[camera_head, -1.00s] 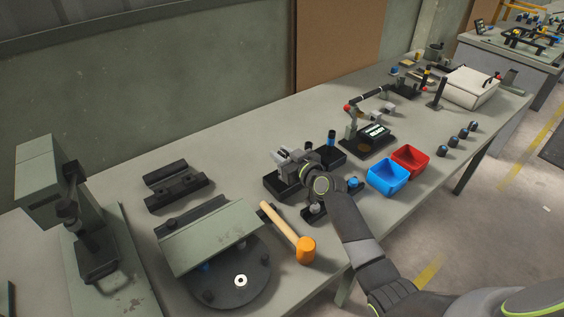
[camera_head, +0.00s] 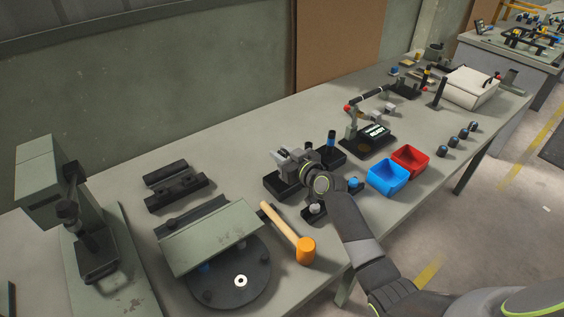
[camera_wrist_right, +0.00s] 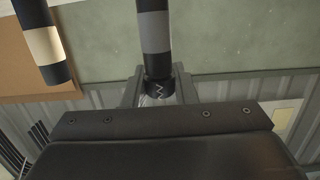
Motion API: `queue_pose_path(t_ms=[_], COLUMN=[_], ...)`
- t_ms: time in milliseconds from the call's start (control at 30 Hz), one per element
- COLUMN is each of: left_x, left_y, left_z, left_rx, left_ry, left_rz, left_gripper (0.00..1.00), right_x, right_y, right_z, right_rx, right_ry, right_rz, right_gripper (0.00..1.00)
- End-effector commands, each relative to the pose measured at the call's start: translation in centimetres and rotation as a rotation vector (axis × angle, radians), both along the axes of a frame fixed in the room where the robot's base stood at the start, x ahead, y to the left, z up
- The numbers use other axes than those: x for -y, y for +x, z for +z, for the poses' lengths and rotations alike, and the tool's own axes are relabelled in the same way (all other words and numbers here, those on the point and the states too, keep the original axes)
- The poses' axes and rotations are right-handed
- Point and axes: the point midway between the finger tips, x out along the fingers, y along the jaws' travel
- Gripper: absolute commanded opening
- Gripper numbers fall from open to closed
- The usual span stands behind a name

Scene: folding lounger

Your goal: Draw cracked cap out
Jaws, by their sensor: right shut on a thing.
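The cracked cap (camera_wrist_right: 159,90) is a small dark piece with a white zigzag mark in the right wrist view. It sits between the fingers of my right gripper (camera_wrist_right: 158,86), which is shut on it. A black and grey banded rod (camera_wrist_right: 154,35) runs up from the cap in that view; I cannot tell whether the two touch. In the head view, my right gripper (camera_head: 285,157) is over a dark block (camera_head: 281,187) near the middle of the bench, and the cap is too small to make out. My left gripper is not in view.
Right of the gripper are a blue bin (camera_head: 388,176), a red bin (camera_head: 411,159) and a small stand with a lit display (camera_head: 371,132). An orange mallet (camera_head: 304,248) lies near the front edge. A second banded rod (camera_wrist_right: 43,45) shows in the wrist view.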

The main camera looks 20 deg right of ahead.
Motion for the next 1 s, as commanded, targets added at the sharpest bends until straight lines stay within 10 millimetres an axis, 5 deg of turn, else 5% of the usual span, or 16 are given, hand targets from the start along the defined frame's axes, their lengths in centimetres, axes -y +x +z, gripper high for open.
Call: queue_pose_path(t_ms=[1000], left_x=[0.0], left_y=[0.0], left_z=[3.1], left_rx=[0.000], left_ry=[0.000], left_rz=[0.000], left_gripper=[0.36], right_x=[0.0], right_y=[0.1], right_z=[4.2], right_rx=[0.005], right_ry=[-0.002], right_rz=[-0.001], right_gripper=[0.00])
